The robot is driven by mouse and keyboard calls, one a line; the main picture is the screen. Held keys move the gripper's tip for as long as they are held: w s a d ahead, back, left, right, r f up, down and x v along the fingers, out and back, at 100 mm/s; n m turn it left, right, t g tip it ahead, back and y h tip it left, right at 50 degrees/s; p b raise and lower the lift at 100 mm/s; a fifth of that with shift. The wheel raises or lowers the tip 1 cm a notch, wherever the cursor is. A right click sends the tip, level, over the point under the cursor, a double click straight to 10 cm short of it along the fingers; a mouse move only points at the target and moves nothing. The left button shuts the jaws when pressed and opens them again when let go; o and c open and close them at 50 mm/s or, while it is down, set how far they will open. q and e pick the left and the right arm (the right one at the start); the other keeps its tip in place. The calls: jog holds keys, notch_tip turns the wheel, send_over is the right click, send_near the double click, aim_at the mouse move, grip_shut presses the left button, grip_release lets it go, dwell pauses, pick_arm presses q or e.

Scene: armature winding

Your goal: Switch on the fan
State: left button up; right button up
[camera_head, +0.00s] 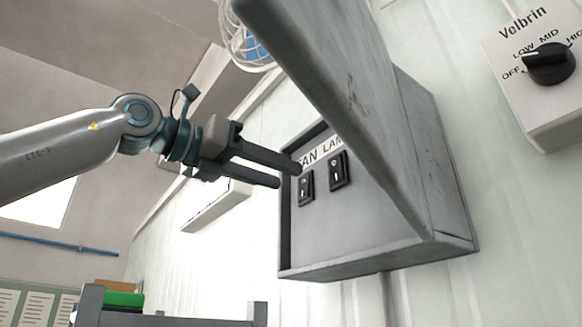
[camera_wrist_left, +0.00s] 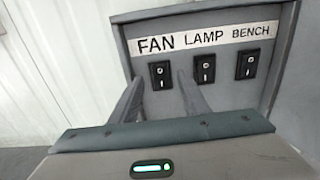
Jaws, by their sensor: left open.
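A grey switch box (camera_head: 350,240) hangs on the wall with its door (camera_head: 345,90) standing open. In the left wrist view the FAN switch (camera_wrist_left: 161,75) shows between the two fingers (camera_wrist_left: 159,82); contact cannot be told. A caged blue fan (camera_head: 255,48) is at the top. My right gripper is not in view.
The LAMP switch (camera_wrist_left: 205,67) and BENCH switch (camera_wrist_left: 247,64) sit right of FAN. The open door overhangs the panel's right part in the head view. A Velbrin dial (camera_head: 548,64) with OFF, LOW, MID and HIGH marks is on the wall at the right.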

aim_at(303, 183)
pick_arm(q)
jog(key=shift+p+x, duration=0.65)
jog(key=shift+x, duration=1.3)
jog(key=shift+a, duration=0.1)
